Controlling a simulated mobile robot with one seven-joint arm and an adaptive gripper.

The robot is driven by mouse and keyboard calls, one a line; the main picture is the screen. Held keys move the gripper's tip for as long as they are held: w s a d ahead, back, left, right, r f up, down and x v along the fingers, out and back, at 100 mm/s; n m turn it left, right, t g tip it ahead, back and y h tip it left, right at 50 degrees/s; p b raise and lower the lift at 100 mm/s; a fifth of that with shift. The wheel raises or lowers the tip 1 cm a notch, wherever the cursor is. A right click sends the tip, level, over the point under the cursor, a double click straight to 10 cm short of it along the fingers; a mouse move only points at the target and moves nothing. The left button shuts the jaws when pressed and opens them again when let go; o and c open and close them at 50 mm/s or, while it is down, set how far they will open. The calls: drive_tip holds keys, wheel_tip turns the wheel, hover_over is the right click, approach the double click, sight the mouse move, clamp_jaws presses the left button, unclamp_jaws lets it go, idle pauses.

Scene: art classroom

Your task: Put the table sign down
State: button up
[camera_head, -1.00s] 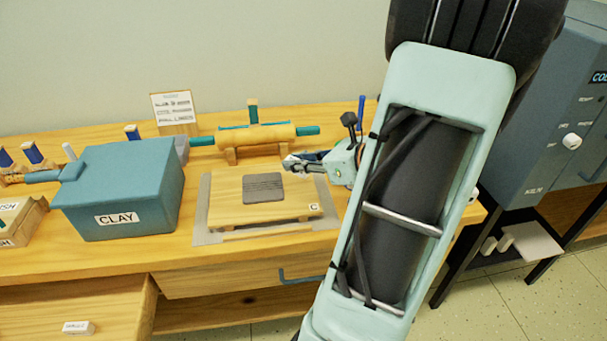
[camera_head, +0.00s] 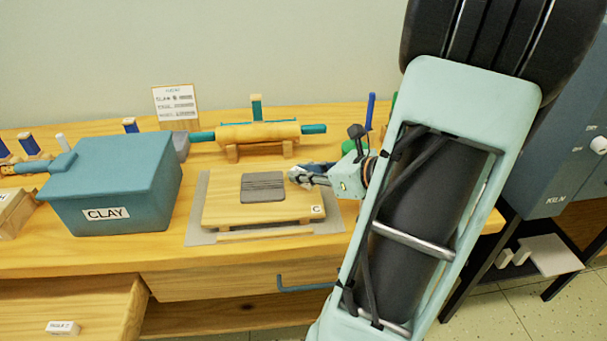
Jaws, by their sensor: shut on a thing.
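My gripper (camera_head: 300,177) is over the right edge of a wooden board (camera_head: 225,208) on the workbench. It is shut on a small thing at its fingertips. The fingers hide most of it, and no lettering on it can be read, so I cannot confirm that it is the table sign. A dark grey ribbed slab (camera_head: 263,187) lies on the board, just left of the fingertips. A small white lettered block (camera_head: 63,328), which seems to read "TABLE", rests on a lower wooden surface at bottom left. My arm hides the bench's right part.
A blue CLAY box (camera_head: 122,190) stands left of the board. Behind are a rolling pin on a stand (camera_head: 255,135) and a lettered card (camera_head: 175,103). A blue kiln (camera_head: 555,165) stands at right. A strip of bare bench (camera_head: 150,252) runs along the front.

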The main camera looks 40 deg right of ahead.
drive_tip(key=shift+f, duration=0.2)
drive_tip(key=o, duration=0.8)
drive_tip(key=shift+o, duration=0.2)
drive_tip(key=shift+r, duration=0.2)
drive_tip(key=shift+s+d+r, duration=0.1)
drive_tip(key=shift+s+r, duration=0.15)
drive_tip(key=p+v, duration=0.3)
drive_tip(key=v, duration=0.8)
drive_tip(key=shift+s, duration=0.2)
